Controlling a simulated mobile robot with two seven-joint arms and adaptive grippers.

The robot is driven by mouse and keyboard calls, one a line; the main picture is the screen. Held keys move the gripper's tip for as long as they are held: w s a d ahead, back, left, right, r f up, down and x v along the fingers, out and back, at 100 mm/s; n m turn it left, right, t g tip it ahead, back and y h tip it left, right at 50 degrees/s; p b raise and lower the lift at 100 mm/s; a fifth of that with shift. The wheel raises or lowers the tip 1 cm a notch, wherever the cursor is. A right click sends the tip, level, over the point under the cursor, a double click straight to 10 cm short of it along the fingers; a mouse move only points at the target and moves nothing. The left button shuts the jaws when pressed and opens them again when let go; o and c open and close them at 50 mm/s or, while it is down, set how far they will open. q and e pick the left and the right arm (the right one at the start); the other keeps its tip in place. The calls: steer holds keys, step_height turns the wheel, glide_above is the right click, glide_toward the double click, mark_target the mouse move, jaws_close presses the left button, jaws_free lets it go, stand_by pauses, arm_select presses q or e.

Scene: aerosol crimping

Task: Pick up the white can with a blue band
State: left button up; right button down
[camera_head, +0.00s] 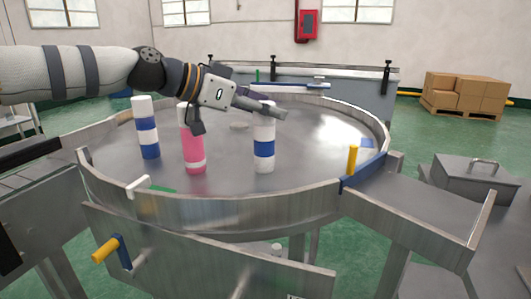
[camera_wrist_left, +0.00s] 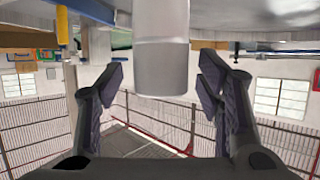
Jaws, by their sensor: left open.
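The white can with a blue band (camera_head: 264,129) stands upright on the round metal table (camera_head: 225,185), right of the other cans. My left gripper (camera_head: 268,107) is open and reaches in from the left at the height of the can's top, its fingers overlapping the can's upper end in the picture. In the left wrist view a plain white can end (camera_wrist_left: 162,65) shows between the two spread fingers, with gaps on both sides; its blue band does not show there. I cannot tell how deep it sits between them. My right gripper is not in view.
A pink and white can (camera_head: 193,148) and a blue and white can (camera_head: 146,128) stand left of it on the table. A raised metal rim surrounds the table, with a yellow post (camera_head: 352,159) at the right.

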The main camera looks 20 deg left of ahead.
arm_select(q)
steer(key=shift+r, duration=0.1)
jaws_close()
